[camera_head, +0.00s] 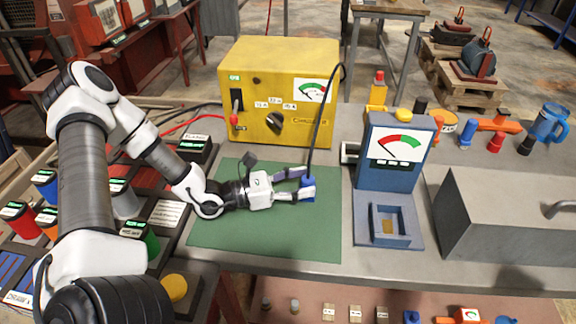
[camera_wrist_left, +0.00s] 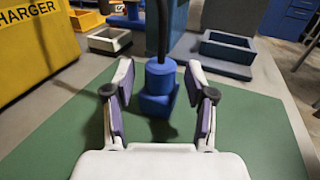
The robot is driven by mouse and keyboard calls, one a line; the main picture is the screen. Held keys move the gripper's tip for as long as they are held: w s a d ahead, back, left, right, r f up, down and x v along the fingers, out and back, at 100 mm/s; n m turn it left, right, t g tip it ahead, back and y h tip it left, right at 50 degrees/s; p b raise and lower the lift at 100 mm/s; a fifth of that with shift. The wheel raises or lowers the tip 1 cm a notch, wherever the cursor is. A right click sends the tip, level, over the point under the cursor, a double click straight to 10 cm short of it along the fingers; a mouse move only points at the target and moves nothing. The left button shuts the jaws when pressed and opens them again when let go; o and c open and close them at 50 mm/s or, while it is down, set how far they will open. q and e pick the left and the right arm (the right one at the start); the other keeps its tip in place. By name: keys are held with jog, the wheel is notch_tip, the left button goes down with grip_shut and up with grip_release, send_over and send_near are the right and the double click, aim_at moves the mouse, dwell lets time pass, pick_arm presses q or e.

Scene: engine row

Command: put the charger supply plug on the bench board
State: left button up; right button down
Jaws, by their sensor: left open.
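The blue charger supply plug (camera_head: 309,183) stands upright near the right edge of the flat green board (camera_head: 270,238). A black cable runs from its top up to the yellow charger (camera_head: 285,65). My left gripper (camera_head: 304,182) reaches in from the left, low over the board, with a finger on each side of the plug. The left wrist view shows the plug (camera_wrist_left: 158,80) between the open fingers, with a gap on both sides. It appears to rest on the board (camera_wrist_left: 255,125). My right gripper is not in view.
A blue gauge tester (camera_head: 393,150) with an open socket box stands right of the board. A grey metal box (camera_head: 500,215) is farther right. Labelled coloured cylinders (camera_head: 45,185) stand at the left. The front of the green board is clear.

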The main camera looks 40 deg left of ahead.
pick_arm(q)
jog(key=p+v, duration=0.1)
jog(key=v, duration=0.1)
jog(key=p+v, duration=0.4)
jog(key=shift+s+a+r, duration=0.15)
jog(key=shift+a+r, duration=0.05)
jog(key=shift+r, duration=0.15)
jog(key=shift+s+a+f, duration=0.15)
jog(key=shift+s+f, duration=0.05)
jog(key=shift+s, duration=0.05)
jog(key=shift+f, duration=0.2)
